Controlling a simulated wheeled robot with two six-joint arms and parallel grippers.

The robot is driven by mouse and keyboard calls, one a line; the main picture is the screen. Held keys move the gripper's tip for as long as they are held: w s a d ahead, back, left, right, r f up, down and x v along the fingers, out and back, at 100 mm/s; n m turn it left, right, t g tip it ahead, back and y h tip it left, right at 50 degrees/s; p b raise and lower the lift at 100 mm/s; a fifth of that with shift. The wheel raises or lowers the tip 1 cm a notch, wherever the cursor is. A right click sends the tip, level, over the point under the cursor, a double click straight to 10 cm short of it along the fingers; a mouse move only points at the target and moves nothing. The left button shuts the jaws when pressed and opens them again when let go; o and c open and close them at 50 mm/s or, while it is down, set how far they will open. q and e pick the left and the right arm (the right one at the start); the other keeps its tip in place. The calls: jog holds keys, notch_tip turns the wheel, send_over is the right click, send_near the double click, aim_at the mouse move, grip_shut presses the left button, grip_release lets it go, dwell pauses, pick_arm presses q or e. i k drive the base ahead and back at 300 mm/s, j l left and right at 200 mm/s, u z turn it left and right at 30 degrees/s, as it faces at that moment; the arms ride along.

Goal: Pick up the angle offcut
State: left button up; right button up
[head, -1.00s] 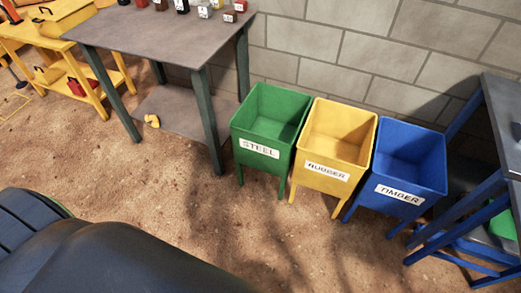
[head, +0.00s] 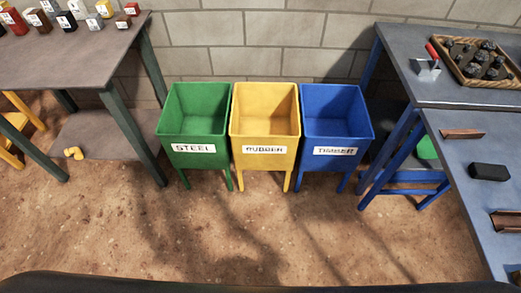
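A short rust-brown piece (head: 463,133) lies on the blue-grey table (head: 447,160) at the right. A second brown piece (head: 507,221), with a raised edge and a channel-like or angled shape, lies nearer on the same table, cut by the right edge of the view. I cannot tell for certain which is the angle offcut. A black block (head: 488,172) lies between them. Neither of my grippers shows in the head view.
Behind the near table, another table holds a wooden tray (head: 467,77) of dark lumps. A grey table (head: 75,62) stands left. The sandy floor in front is clear.

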aim_at(460, 134)
jog(key=z, duration=1.5)
